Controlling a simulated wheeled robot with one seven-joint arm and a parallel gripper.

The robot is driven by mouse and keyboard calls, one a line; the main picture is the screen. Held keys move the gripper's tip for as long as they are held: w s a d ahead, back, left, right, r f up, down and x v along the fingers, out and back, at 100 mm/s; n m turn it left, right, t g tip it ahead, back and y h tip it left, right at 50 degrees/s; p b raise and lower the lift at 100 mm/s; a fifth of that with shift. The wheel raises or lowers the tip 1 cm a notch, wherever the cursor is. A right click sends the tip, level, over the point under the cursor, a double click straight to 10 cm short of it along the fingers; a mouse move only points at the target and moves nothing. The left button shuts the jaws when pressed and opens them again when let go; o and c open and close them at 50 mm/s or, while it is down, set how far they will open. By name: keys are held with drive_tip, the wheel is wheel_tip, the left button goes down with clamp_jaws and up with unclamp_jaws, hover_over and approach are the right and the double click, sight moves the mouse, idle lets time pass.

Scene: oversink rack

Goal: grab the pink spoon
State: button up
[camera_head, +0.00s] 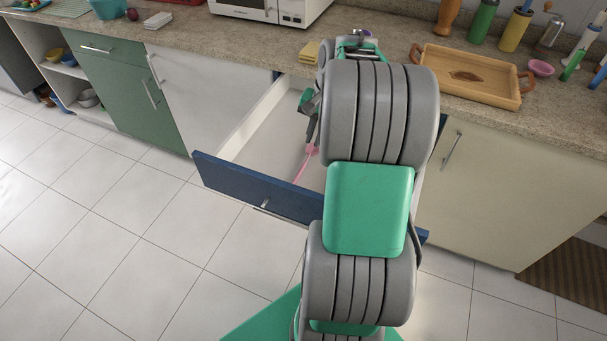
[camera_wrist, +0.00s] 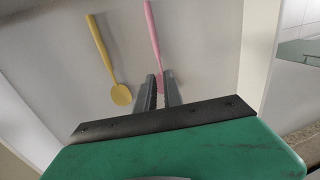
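The pink spoon (camera_head: 303,163) lies in the open blue-fronted drawer (camera_head: 258,192). In the wrist view the pink spoon's handle (camera_wrist: 153,34) points toward the top edge, and its lower end runs down between my fingers, partly hidden by them. My gripper (camera_wrist: 158,77) is low inside the drawer with its two fingers a little apart, one on each side of the spoon. I cannot see clear contact with it. In the head view my gripper (camera_head: 311,138) is at the spoon's far end, partly hidden by my arm.
A yellow spoon (camera_wrist: 106,58) lies left of the pink one on the drawer floor. White drawer walls (camera_head: 258,117) stand around. Above is the counter (camera_head: 225,40), with a wooden tray (camera_head: 470,74), a pink bowl (camera_head: 541,68) and a microwave (camera_head: 268,10).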

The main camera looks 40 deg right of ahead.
sight(308, 157)
drive_tip(key=shift+d+f, duration=0.25)
drive_tip(key=shift+f, duration=0.35)
drive_tip(key=f, duration=0.2)
drive_tip(key=w+f, duration=0.1)
drive_tip(key=f, duration=0.3)
drive_tip(key=shift+w+a+f, duration=0.15)
drive_tip(key=shift+w+a, duration=0.1)
drive_tip(key=shift+a, duration=0.15)
drive_tip(key=shift+c, duration=0.2)
clamp_jaws()
